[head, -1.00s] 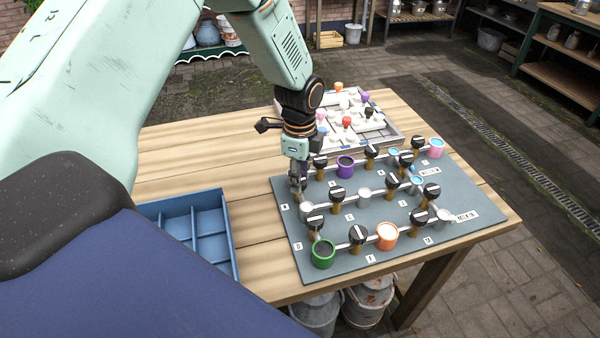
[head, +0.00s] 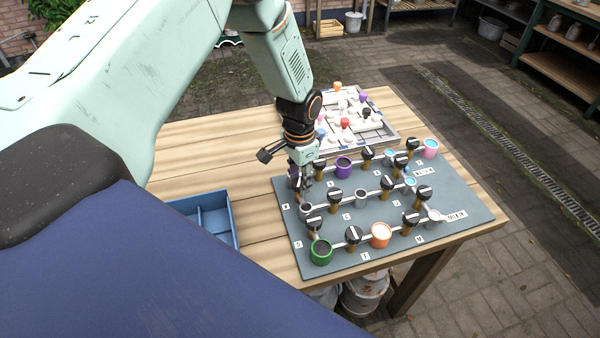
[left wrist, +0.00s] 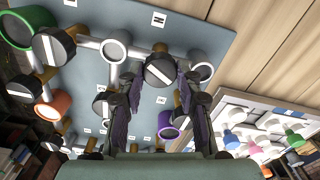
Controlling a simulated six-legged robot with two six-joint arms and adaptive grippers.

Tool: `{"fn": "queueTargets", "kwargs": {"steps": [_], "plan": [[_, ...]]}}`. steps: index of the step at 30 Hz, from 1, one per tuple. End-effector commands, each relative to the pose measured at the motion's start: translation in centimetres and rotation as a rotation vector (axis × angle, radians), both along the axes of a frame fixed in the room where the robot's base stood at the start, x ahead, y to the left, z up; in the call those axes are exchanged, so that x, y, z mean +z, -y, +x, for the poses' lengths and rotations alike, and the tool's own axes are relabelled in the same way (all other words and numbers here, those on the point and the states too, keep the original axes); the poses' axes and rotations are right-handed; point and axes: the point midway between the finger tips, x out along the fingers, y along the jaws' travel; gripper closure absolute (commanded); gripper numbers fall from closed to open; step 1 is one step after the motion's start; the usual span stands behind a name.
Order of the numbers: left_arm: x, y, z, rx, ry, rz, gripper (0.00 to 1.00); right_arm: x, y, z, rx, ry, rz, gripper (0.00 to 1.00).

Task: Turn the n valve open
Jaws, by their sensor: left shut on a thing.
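A grey-blue valve board (head: 330,205) lies on the table with rows of black knobs, pipes and cups. My left gripper (head: 298,182) reaches down onto the knob at its left edge, largely hidden in the head view. In the left wrist view my fingers (left wrist: 160,78) stand either side of a black knob (left wrist: 161,70) with a diagonal white stripe, and are shut on it. A small label (left wrist: 158,19) lies beyond this knob; it resembles an N on its side. Grey cups (left wrist: 116,47) flank the knob. My right gripper is not in view.
A green cup (head: 320,252), an orange cup (head: 380,235) and a purple cup (head: 343,167) stand near other knobs. A blue divided tray (head: 233,219) is left of the board. A puzzle-like panel with coloured pegs (head: 390,134) lies behind it. Bare wood (head: 200,150) is at left.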

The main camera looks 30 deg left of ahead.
Motion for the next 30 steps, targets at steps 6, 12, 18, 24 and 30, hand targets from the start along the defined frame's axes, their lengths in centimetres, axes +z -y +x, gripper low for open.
{"fn": "queueTargets", "kwargs": {"steps": [6, 12, 18, 24, 30], "plan": [[-0.1, 0.0, -0.5, 0.195, -0.013, 0.0, 0.97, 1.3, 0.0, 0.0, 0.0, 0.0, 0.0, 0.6], [-0.2, 0.0, -0.5, 0.344, -0.012, 0.0, 0.97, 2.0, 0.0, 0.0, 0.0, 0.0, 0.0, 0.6], [-0.2, 0.1, -0.5, 0.447, -0.013, 0.001, 0.97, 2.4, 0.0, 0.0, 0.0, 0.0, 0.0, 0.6], [-0.3, 0.1, -0.6, 0.504, -0.015, 0.001, 0.97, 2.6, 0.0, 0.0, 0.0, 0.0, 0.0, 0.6], [-0.4, 0.1, -0.6, 0.524, -0.016, 0.002, 0.97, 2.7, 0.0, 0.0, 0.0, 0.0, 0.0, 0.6]]}}
